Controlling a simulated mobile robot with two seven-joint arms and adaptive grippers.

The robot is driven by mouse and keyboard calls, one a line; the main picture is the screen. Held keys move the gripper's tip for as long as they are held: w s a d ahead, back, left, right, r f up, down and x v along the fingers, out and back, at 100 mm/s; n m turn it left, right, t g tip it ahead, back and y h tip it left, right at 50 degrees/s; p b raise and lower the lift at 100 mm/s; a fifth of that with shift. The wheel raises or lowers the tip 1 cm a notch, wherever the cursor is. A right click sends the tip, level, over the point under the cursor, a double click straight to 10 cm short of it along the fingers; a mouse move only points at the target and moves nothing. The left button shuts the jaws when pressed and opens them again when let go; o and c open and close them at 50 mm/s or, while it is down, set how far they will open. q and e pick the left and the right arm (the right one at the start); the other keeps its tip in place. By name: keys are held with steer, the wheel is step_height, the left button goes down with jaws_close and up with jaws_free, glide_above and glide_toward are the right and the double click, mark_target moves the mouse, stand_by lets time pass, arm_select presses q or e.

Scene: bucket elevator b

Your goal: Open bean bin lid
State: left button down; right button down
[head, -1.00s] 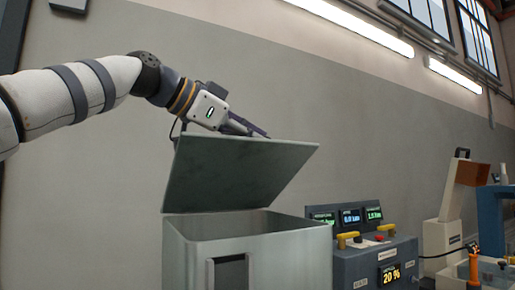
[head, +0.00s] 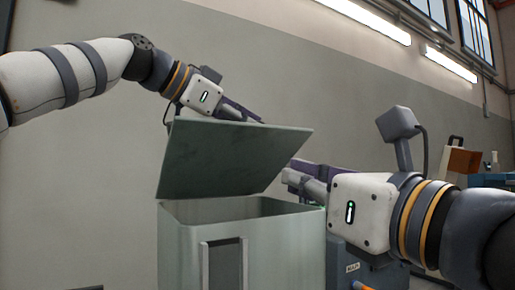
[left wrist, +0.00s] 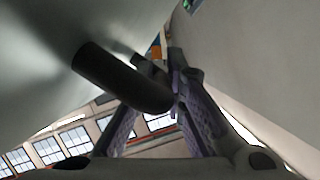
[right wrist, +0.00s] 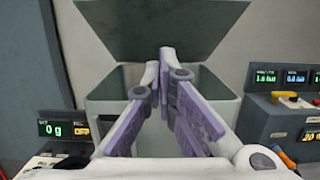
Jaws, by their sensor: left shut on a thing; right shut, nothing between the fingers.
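The grey-green bean bin (head: 180,250) stands in the lower middle of the head view. Its lid (head: 230,160) is raised and tilted, with a gap over the rim; the raised lid and opening also show in the right wrist view (right wrist: 160,30). My left gripper (head: 258,118) is at the lid's upper edge, shut on the dark bar-like lid handle (left wrist: 115,75); the lid partly hides its fingertips in the head view. My right gripper (right wrist: 166,60) is shut and empty, pointing at the open bin. In the head view it is right of the lid.
A small scale display reading 0 g (right wrist: 62,128) is at left in the right wrist view. An orange-brown hopper machine (head: 463,162) stands farther right. A wall is behind.

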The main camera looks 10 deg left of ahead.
mark_target(248, 137)
arm_select(q)
steer(key=shift+a, duration=0.1)
arm_select(e)
steer(key=x, duration=0.3)
steer(key=r+x, duration=0.1)
steer(key=x, duration=0.3)
steer(key=r+x, duration=0.1)
steer(key=x, duration=0.3)
steer(key=shift+s+r, duration=0.1)
steer(key=shift+r, duration=0.15)
arm_select(q)
steer(key=shift+w+f, duration=0.1)
arm_select(e)
steer(key=shift+w+r, duration=0.3)
steer(key=shift+r, duration=0.35)
arm_select(q)
steer(key=shift+d+f, duration=0.1)
steer(key=shift+d, duration=0.15)
steer(key=c, duration=1.9)
jaws_free()
arm_select(e)
steer(key=shift+a+r, duration=0.1)
steer(key=shift+s, duration=0.1)
steer(key=shift+r, duration=0.1)
